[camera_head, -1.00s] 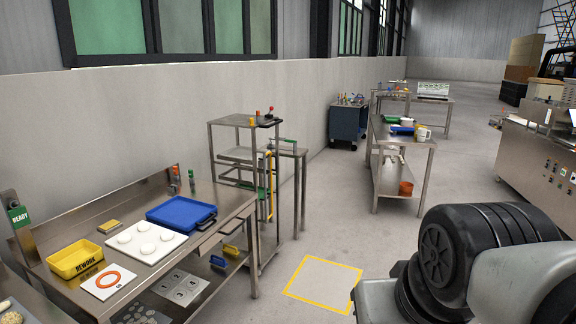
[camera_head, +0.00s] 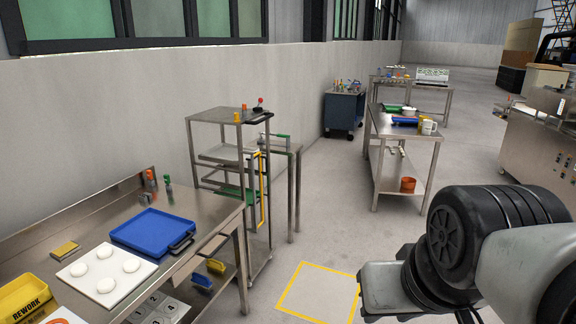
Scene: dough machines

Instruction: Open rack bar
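A green piece (camera_head: 235,192) shows low in the rack. Part of my arm fills the lower right, well apart from the rack. My gripper is not in view.
A steel bench (camera_head: 205,205) at lower left holds a blue tray (camera_head: 152,230), a white board (camera_head: 85,285) with dough balls and a yellow REWORK bin (camera_head: 22,300). A yellow floor square (camera_head: 318,292) lies clear ahead. Another table (camera_head: 430,150) stands beyond, right of the rack.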

